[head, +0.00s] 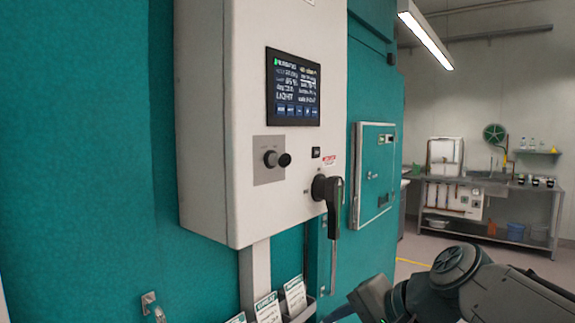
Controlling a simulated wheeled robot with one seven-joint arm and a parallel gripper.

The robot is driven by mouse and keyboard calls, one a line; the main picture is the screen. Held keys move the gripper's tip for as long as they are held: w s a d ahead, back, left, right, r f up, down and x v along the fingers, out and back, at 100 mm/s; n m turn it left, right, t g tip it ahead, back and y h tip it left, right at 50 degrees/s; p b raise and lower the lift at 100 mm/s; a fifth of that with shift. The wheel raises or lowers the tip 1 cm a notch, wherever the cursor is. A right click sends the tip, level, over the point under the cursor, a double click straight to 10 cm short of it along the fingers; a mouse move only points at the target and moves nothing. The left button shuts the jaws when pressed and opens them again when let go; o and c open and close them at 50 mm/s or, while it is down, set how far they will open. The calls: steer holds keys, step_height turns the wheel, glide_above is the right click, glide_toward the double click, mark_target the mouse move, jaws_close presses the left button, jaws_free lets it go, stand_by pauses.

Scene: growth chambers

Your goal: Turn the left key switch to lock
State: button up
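A white control box (207,130) is fixed to the teal chamber wall. On its front, a grey plate (262,176) carries a dark round switch (270,158) with a black knob-like part (285,160) at its right. I cannot tell whether these are one switch or two, and no key or position marks can be made out. Lower right on the box is a black rotary handle (334,200) with a long grip hanging down. My arm enters at the bottom right, below and right of the box. No gripper fingertips can be seen.
A lit display (293,88) sits above the switch plate. A teal panel (372,175) stands right of the box. Label cards (266,307) stand in a holder below it. A small metal fitting (149,303) is at lower left. A sink bench (490,185) stands far right.

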steer(key=w+r+m+t+y, duration=0.2)
steer(key=w+r+m+y, duration=0.15)
steer(key=r, duration=0.75)
steer(key=m+t+y, duration=0.2)
steer(key=t+y, duration=0.1)
steer(key=y, duration=0.1)
glide_toward(291, 162)
steer(key=shift+h, duration=0.25)
steer(key=p+x, duration=0.2)
steer(key=x, duration=0.3)
steer(key=p+x, duration=0.2)
steer(key=x, duration=0.4)
steer(key=shift+r, duration=0.25)
steer(key=c, duration=1)
